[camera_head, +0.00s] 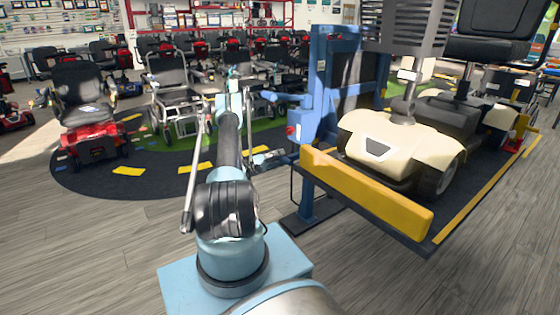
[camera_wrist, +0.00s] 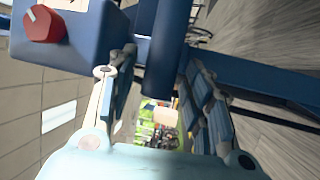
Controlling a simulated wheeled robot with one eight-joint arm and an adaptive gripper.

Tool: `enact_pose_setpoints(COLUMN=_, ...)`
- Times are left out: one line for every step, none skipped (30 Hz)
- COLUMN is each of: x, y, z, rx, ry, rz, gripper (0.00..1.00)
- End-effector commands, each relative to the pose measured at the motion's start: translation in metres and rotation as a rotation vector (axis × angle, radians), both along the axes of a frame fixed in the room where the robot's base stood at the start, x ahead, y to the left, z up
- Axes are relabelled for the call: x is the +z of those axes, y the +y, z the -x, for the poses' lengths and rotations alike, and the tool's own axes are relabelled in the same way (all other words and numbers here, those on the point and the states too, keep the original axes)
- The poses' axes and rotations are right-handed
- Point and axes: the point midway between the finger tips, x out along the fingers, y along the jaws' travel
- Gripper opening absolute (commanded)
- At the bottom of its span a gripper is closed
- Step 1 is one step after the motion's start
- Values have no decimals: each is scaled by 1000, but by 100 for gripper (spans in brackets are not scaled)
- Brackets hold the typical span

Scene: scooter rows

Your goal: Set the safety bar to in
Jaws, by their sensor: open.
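The lift's blue post (camera_head: 318,130) stands right of my arm, with a blue arm-like bar (camera_head: 285,98) sticking out to the left. I cannot tell for certain which part is the safety bar. A yellow bar (camera_head: 365,190) runs along the platform's front edge. My gripper (camera_head: 268,158) is beside the post, below the red knob (camera_head: 290,131). In the wrist view, my gripper (camera_wrist: 160,72) is open, its fingers either side of a dark blue cylinder (camera_wrist: 165,45). Contact cannot be told. The red knob (camera_wrist: 44,24) shows on a blue box at upper left.
A cream scooter (camera_head: 385,145) stands on the raised platform (camera_head: 470,215) at right. A red scooter (camera_head: 93,140) and a grey wheeled chair (camera_head: 170,90) stand at left on a dark mat. Several more scooters line the back. The wooden floor (camera_head: 90,240) at front left is clear.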

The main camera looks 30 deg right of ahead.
Motion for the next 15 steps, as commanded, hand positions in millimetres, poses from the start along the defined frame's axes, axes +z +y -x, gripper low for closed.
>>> enact_pose_setpoints(x=0, y=-2, z=1, rx=0, ry=0, rz=0, gripper=46)
enact_pose_setpoints(x=1, y=-3, z=1, rx=0, ry=0, rz=0, gripper=46)
enact_pose_setpoints(x=1, y=-3, z=1, rx=1, ry=0, rz=0, gripper=46)
enact_pose_setpoints(x=1, y=-4, z=1, rx=1, ry=0, rz=0, gripper=46)
enact_pose_setpoints(x=1, y=-4, z=1, rx=1, ry=0, rz=0, gripper=46)
enact_pose_setpoints(x=1, y=-4, z=1, rx=1, ry=0, rz=0, gripper=46)
enact_pose_setpoints(x=1, y=-4, z=1, rx=1, ry=0, rz=0, gripper=46)
enact_pose_setpoints(x=1, y=-4, z=1, rx=1, ry=0, rz=0, gripper=46)
enact_pose_setpoints(x=1, y=-4, z=1, rx=1, ry=0, rz=0, gripper=46)
enact_pose_setpoints(x=1, y=-3, z=1, rx=1, ry=0, rz=0, gripper=46)
enact_pose_setpoints(x=1, y=-3, z=1, rx=1, ry=0, rz=0, gripper=42)
enact_pose_setpoints(x=1, y=-3, z=1, rx=1, ry=0, rz=0, gripper=33)
enact_pose_setpoints(x=1, y=-3, z=1, rx=1, ry=0, rz=0, gripper=26)
enact_pose_setpoints(x=1, y=-3, z=1, rx=1, ry=0, rz=0, gripper=19)
enact_pose_setpoints(x=1, y=-3, z=1, rx=1, ry=0, rz=0, gripper=10)
